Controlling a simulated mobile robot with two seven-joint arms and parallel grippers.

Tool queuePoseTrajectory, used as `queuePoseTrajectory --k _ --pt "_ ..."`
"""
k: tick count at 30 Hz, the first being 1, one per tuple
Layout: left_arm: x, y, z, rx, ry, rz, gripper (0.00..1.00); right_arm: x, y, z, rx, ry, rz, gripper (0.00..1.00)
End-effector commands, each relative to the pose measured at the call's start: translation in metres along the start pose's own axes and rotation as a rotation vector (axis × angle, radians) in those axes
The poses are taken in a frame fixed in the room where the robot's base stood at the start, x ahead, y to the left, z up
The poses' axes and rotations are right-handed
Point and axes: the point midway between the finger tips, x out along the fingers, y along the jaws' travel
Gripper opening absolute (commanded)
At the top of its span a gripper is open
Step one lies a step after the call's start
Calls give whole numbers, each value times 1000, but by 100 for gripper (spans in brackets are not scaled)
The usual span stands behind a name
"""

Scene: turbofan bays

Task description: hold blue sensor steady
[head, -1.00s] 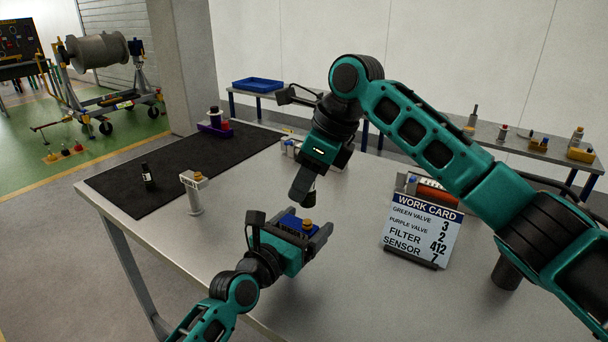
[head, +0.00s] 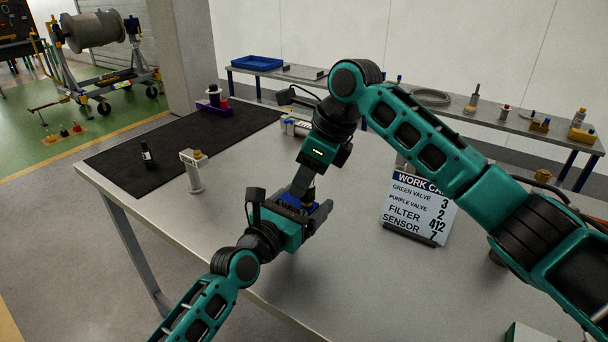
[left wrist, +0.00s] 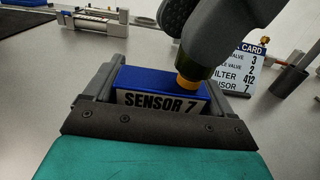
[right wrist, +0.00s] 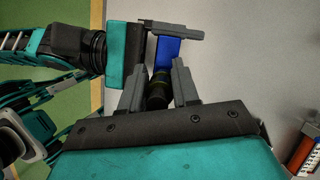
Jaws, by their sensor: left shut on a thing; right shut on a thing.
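The blue sensor (head: 290,199) is between the fingers of my left gripper (head: 304,213), above the table. In the left wrist view the sensor (left wrist: 150,78) carries a "SENSOR 7" label facing the camera, with a yellow-orange fitting (left wrist: 187,84) at its right end. My right gripper (right wrist: 157,82) points down over the sensor and is shut on a dark cylinder (right wrist: 157,93) with greenish bands. The cylinder's lower end is at the fitting; whether it is seated there I cannot tell. The work card (head: 417,212) reads SENSOR 7.
A dark mat (head: 120,170) covers the table's left part, with a small black bottle (head: 148,156) on it. A white-ended cylindrical part (head: 294,127) lies behind my right gripper.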

Motion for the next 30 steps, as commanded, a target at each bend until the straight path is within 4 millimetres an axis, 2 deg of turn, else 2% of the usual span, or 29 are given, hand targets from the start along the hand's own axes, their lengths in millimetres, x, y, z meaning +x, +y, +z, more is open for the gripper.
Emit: queuePoseTrajectory --k 30 --pt "0 0 0 0 0 0 46 6 0 -2 0 0 1 0"
